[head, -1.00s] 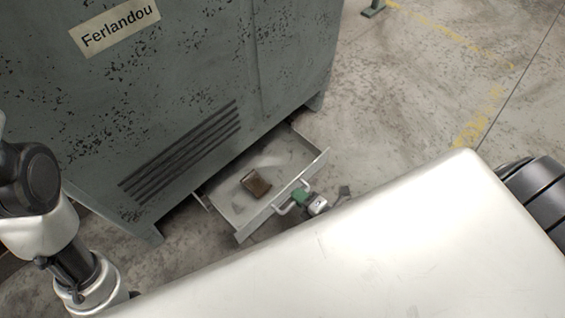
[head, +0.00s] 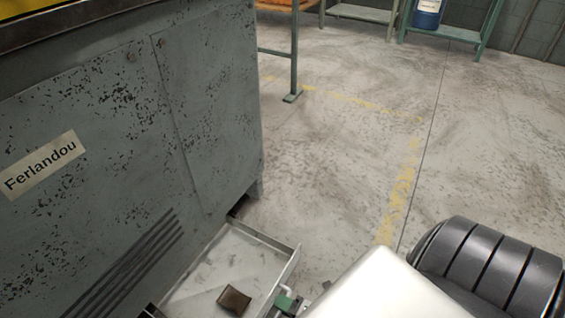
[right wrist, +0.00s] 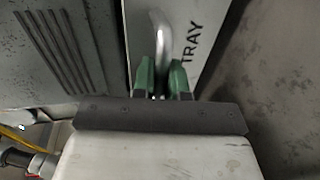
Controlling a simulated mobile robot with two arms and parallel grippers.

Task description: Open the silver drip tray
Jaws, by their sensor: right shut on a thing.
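The silver drip tray (head: 262,244) stands pulled out from the foot of the grey-green cabinet, its inside in sight at the bottom of the head view. Its near left part is cut off by the frame. My right gripper (head: 285,302) is at the tray's front. In the right wrist view its green fingers (right wrist: 161,82) are shut on the silver bar handle (right wrist: 161,38), beside the letters "TRAY" on the tray front. My left gripper is in neither view now.
A small brown block (head: 234,300) lies in the tray. The cabinet (head: 110,130) with a "Ferlandou" label fills the left. The floor (head: 345,150) right of it is clear. A blue container (head: 428,14) stands on a rack at the back.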

